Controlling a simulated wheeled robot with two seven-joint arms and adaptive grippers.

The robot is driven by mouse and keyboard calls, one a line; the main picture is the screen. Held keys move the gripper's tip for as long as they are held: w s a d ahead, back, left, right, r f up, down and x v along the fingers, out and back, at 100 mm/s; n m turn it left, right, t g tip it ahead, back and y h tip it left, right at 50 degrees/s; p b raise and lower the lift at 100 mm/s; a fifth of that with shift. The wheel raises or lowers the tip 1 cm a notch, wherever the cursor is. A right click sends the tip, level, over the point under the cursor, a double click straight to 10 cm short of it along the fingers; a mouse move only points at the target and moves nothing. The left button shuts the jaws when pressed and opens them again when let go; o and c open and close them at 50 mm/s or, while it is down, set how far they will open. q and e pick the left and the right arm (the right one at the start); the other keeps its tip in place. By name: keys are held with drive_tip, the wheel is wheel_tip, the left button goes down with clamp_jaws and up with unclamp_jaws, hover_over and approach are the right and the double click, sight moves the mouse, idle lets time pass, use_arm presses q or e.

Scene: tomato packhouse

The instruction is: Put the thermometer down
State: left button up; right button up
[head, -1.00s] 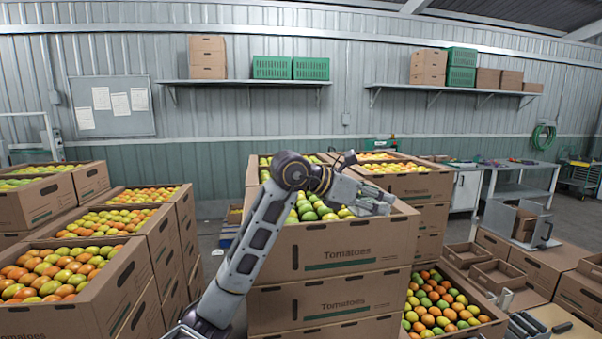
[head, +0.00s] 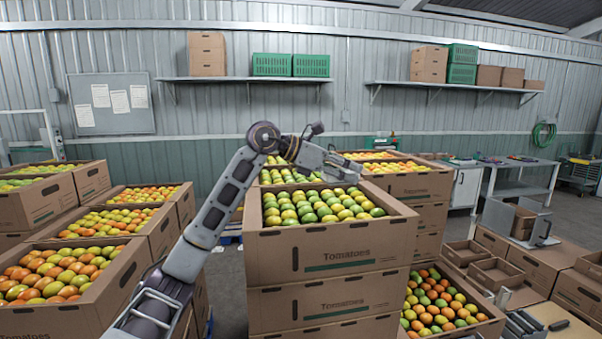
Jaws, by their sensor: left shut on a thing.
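My left gripper (head: 350,169) is above the back part of the front tomato box (head: 333,249), whose top is open and full of green, yellow and orange tomatoes (head: 318,205). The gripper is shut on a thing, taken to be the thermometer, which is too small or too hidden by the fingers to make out. I cannot tell whether it touches any tomatoes. My right gripper is out of view.
Stacked tomato boxes (head: 85,289) stand at the left, with more boxes (head: 412,184) behind the front stack. A lower tomato box (head: 478,325) and empty cartons (head: 496,274) are at the right. A workbench (head: 520,170) stands at the back right.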

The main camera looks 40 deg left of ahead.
use_arm(q)
drive_tip(key=shift+m+h, duration=0.3)
drive_tip(key=shift+h, duration=0.1)
drive_tip(key=shift+s+a+r+p, duration=0.1)
drive_tip(key=shift+a, duration=0.85)
drive_tip(key=shift+s+a+r+p, duration=0.15)
drive_tip(key=shift+a, duration=0.85)
drive_tip(key=shift+s+a+r+p, duration=0.1)
drive_tip(key=shift+a, duration=0.85)
drive_tip(key=shift+f, duration=0.1)
hover_over(323, 211)
drive_tip(key=shift+w+f, duration=0.1)
drive_tip(key=shift+f, duration=2.95)
drive_tip(key=shift+f, duration=0.1)
drive_tip(key=shift+f, duration=1.75)
